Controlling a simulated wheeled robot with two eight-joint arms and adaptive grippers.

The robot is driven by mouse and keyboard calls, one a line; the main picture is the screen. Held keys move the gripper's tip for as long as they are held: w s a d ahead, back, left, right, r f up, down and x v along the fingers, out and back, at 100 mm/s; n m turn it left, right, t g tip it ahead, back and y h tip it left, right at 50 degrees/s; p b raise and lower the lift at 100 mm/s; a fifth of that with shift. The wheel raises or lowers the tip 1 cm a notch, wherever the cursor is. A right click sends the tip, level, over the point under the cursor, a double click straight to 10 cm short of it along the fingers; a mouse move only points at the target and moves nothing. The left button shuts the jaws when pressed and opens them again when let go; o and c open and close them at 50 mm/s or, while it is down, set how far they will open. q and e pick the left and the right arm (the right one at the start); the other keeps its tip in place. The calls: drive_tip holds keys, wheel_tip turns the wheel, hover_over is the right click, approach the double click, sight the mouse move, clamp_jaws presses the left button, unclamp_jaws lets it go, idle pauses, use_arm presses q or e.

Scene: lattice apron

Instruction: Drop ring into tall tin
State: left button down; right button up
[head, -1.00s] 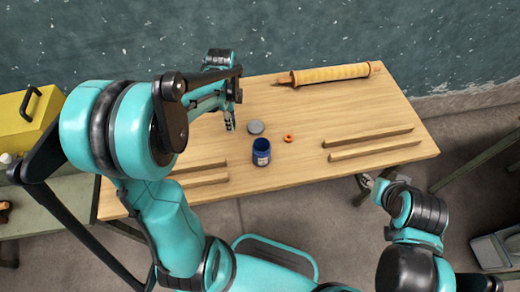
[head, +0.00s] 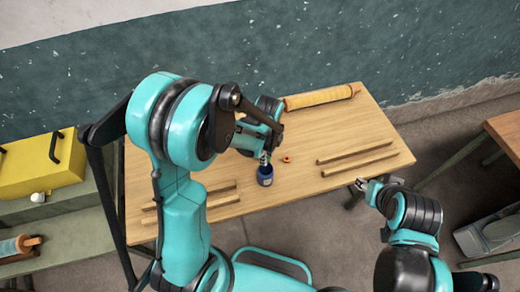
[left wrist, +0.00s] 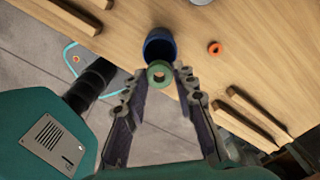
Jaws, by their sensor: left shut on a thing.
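The tall tin is a dark blue, open-topped can (head: 265,180) standing upright near the table's front edge. It also shows in the left wrist view (left wrist: 158,42). My left gripper (head: 264,158) is at the tin's top in the head view. In the left wrist view my left gripper (left wrist: 160,78) is shut on a green ring (left wrist: 159,84), which overlaps the near edge of the tin in the picture. The ring's height above the tin is hard to judge. My right gripper (head: 364,184) is off the table's front right; its jaws are too small to read.
A small orange ring (head: 287,159) lies right of the tin on the wooden table (head: 330,130). Wooden strips lie in pairs at right (head: 356,158) and left (head: 208,203). A yellow rolling-pin-like roll (head: 318,98) lies at the back. A grey disc (left wrist: 200,2) lies behind the tin.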

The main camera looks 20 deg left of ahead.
use_arm(q)
wheel_tip(320, 180, down, 6)
drive_tip(key=b, duration=0.4)
idle(0.3)
drive_tip(key=shift+b, duration=0.45)
idle(0.4)
idle(0.4)
drive_tip(key=c, duration=1.1)
unclamp_jaws()
drive_tip(key=shift+c, duration=0.2)
wheel_tip(320, 180, up, 12)
drive_tip(key=s+a+f+n+t+b, duration=0.1)
drive_tip(key=s+a+n+t+b, duration=0.1)
drive_tip(key=n, duration=0.8)
drive_tip(key=s+a+f+n+t+b, duration=0.1)
drive_tip(key=s+a+n+t+b, duration=0.1)
drive_tip(key=s+n+t+b, duration=0.3)
drive_tip(key=s+n+b, duration=0.1)
drive_tip(key=s+n, duration=0.2)
drive_tip(key=n, duration=0.1)
drive_tip(key=shift+s+a+n, duration=0.15)
drive_tip(key=shift+a+n, duration=0.2)
drive_tip(key=shift+n, duration=0.05)
